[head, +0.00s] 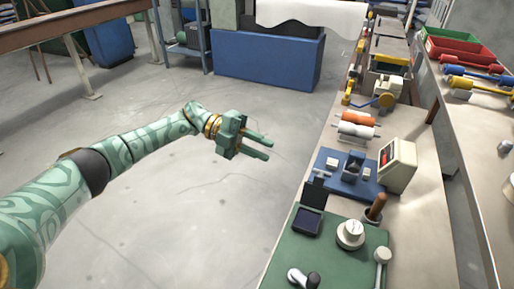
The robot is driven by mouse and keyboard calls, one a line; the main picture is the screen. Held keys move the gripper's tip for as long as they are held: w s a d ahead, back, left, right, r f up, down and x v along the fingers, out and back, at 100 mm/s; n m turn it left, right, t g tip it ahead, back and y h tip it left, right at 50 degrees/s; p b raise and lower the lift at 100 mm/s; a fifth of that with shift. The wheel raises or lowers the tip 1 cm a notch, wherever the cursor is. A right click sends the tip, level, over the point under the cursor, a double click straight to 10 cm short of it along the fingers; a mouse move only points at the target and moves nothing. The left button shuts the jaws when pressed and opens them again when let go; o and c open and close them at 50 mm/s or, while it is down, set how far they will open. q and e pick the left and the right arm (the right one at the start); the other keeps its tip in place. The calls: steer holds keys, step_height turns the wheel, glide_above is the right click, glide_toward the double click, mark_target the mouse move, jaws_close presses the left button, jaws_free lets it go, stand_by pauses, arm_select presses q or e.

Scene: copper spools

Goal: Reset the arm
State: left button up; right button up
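My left arm comes in from the left, green with a leaf pattern, and reaches out over the open floor. My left gripper (256,149) is at the picture's middle, left of the workbench and apart from it. Its two green fingers point right with a gap between them, and nothing shows in the gap. My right gripper does not show.
A long workbench (425,205) on the right holds a green panel (277,265), a blue fixture (325,183), a white box (396,165) and orange and white rollers (358,119). A blue bin (266,62) stands behind. The grey floor (170,225) is clear.

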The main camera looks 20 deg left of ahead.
arm_select(q)
steer(key=shift+a+r, duration=0.1)
steer(key=shift+a, duration=0.4)
